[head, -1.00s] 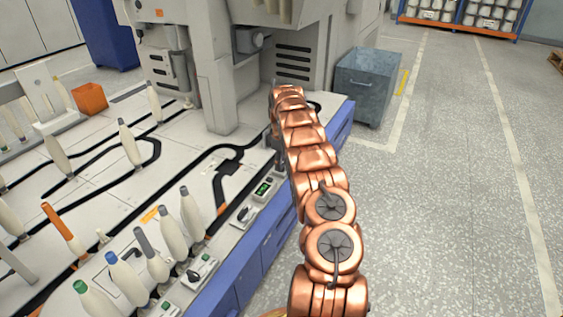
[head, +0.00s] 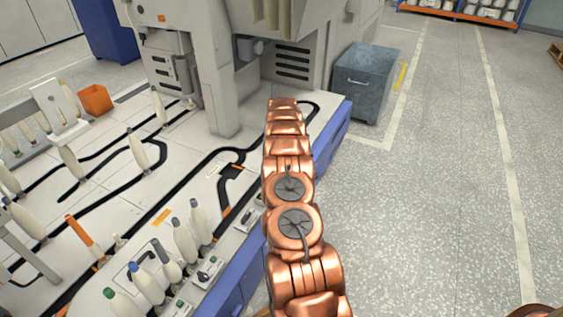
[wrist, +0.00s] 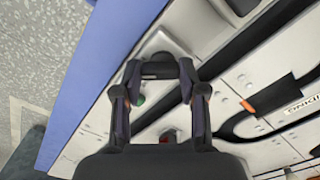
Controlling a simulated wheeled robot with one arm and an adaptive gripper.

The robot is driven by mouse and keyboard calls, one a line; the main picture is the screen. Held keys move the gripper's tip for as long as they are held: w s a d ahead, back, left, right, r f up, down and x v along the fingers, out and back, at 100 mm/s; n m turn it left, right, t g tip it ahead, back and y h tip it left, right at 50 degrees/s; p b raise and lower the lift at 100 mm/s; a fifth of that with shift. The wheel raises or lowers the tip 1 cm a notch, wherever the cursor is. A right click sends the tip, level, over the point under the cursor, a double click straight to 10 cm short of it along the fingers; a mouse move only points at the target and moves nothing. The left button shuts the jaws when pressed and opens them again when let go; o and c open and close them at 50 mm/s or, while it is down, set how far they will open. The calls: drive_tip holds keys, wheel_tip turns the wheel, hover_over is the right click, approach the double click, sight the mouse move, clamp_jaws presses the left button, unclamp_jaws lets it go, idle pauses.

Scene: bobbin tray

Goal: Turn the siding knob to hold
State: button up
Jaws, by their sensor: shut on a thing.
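In the wrist view, my gripper (wrist: 159,76) reaches over a small light control panel (wrist: 161,42) at the table's edge. Its two dark fingers are closed in on a dark knob (wrist: 160,67), one on each side. The knob's pointer and marks are too small or covered to read. A green spot (wrist: 140,99) shows beside the left finger, and a small red spot (wrist: 168,134) lies lower between the fingers. In the head view, my arm hides the gripper and the knob.
Other control panels (head: 208,272) line the near table edge, with several bobbins (head: 184,240) standing beside them. Black tracks (head: 190,182) run over the white table. A grey metal bin (head: 363,85) stands beyond the arm. The floor to the right is clear.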

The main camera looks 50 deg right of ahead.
drive_tip(key=m+p, duration=0.3)
drive_tip(key=m, duration=0.1)
drive_tip(key=shift+r+m, duration=0.1)
drive_tip(key=shift+m, duration=0.2)
drive_tip(key=shift+s+a+m+p, duration=0.15)
drive_tip(key=shift+m+p, duration=0.25)
drive_tip(key=shift+m, duration=1.4)
drive_tip(key=o, duration=1.1)
drive_tip(key=shift+o, duration=0.2)
wheel_tip(320, 180, up, 12)
